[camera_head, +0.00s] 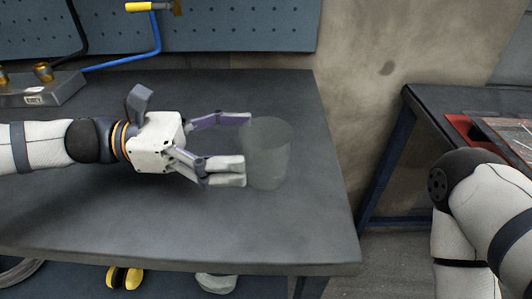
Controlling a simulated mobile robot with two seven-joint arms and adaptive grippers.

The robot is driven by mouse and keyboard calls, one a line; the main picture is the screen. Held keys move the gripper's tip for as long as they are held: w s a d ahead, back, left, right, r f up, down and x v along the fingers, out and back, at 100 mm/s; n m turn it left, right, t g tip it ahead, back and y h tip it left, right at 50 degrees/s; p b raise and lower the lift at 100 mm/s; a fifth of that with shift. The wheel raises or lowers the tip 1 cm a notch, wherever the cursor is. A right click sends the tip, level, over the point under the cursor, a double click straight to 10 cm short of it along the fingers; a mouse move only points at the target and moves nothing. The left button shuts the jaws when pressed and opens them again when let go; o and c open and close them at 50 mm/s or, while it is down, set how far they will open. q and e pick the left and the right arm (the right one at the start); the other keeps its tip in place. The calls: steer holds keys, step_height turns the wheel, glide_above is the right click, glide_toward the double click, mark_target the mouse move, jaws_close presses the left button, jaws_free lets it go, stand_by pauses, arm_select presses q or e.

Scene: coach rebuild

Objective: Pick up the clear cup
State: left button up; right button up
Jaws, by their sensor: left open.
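The clear cup (268,155) is see-through and stands upright on the dark table (150,225), near its right end. My left gripper (236,145) comes in from the left, low over the table. Its fingers are open and spread, one toward the back and one toward the front. The fingertips reach the cup's left side. I cannot tell whether they touch it. My right gripper is out of view; only part of my right arm shows at the right edge.
A grey box (42,90) with brass fittings sits at the table's back left. A blue pegboard (240,25) with a hanging tool stands behind. A second table (440,110) with a red item (465,128) is at the right, across a gap. The front of the table is clear.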

mark_target(266, 144)
arm_select(q)
steer(key=d, duration=0.4)
steer(key=shift+s+d, duration=0.15)
steer(key=shift+d, duration=0.1)
steer(key=c, duration=1.3)
steer(key=shift+o, duration=0.2)
